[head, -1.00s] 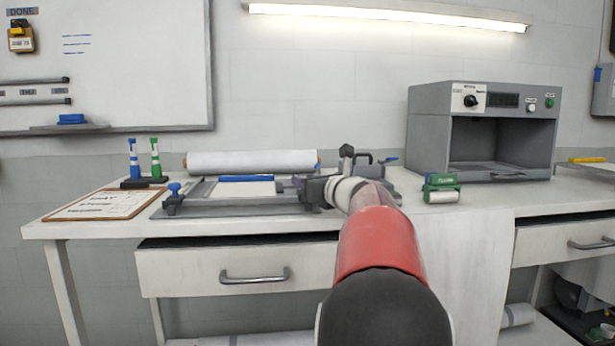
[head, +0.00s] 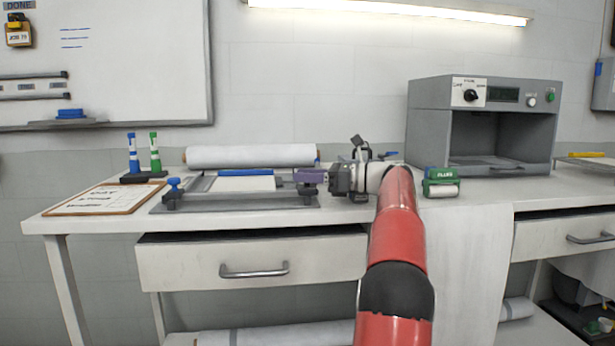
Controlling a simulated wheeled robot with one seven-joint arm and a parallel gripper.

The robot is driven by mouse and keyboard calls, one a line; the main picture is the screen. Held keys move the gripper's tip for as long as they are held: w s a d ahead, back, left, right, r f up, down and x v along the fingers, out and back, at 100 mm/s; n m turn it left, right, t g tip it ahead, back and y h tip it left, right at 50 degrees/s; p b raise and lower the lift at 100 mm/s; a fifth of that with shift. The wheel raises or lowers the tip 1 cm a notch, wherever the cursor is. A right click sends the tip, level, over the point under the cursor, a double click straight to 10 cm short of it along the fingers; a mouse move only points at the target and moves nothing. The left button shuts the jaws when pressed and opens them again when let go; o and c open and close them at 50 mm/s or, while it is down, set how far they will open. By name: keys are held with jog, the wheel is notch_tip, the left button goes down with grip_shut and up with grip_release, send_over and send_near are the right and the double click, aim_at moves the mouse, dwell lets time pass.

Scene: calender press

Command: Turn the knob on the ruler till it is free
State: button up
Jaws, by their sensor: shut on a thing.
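The ruler (head: 235,203) is a grey bar along the front of a grey board on the bench. A blue knob (head: 173,184) stands on a dark mount at its left end. A similar dark mount (head: 308,190) shows at its right end. My gripper (head: 311,176) comes in level from the right, with its purplish finger ends above that right mount. It is shut on the right knob, which the fingers hide. How far the knob has turned cannot be seen.
A white roll (head: 250,156) lies behind the board. A clipboard (head: 105,198) and marker stand (head: 143,178) are to the left. A green-framed roller (head: 440,183) and a grey cabinet (head: 430,133) are to the right. The drawer (head: 250,260) below is slightly open.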

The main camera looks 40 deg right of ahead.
jog(key=shift+r+n+g+y, duration=0.1)
jog(key=shift+n+g+y, duration=0.3)
jog(key=shift+y, duration=0.1)
jog(key=o, duration=1)
jog(key=shift+c, duration=0.2)
